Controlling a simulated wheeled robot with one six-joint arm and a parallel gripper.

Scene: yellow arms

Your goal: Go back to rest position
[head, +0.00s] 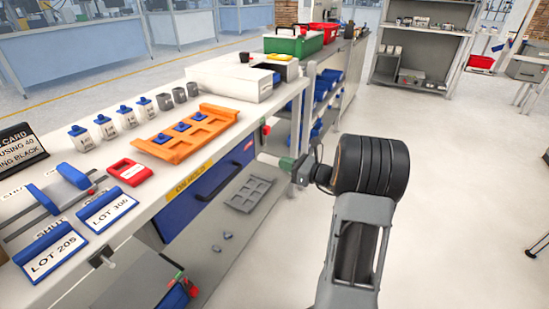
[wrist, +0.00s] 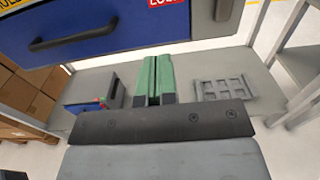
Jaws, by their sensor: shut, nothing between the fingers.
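My gripper (wrist: 152,80) shows in the wrist view with its two green fingers together and nothing between them. In the head view my gripper (head: 285,163) is at the end of my arm, beside the workbench front, right of the blue drawer. The blue drawer (head: 205,190) has a dark handle and is closed under the bench top. In the wrist view the drawer (wrist: 110,30) is at the top, beyond the fingers. The fingers appear apart from the drawer and the shelf below.
The bench (head: 110,240) holds an orange tray (head: 185,132), lot labels, bottles and a white box (head: 225,80). A grey tray (head: 250,193) lies on the lower shelf; it also shows in the wrist view (wrist: 222,90). The floor on the right (head: 450,180) is clear.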

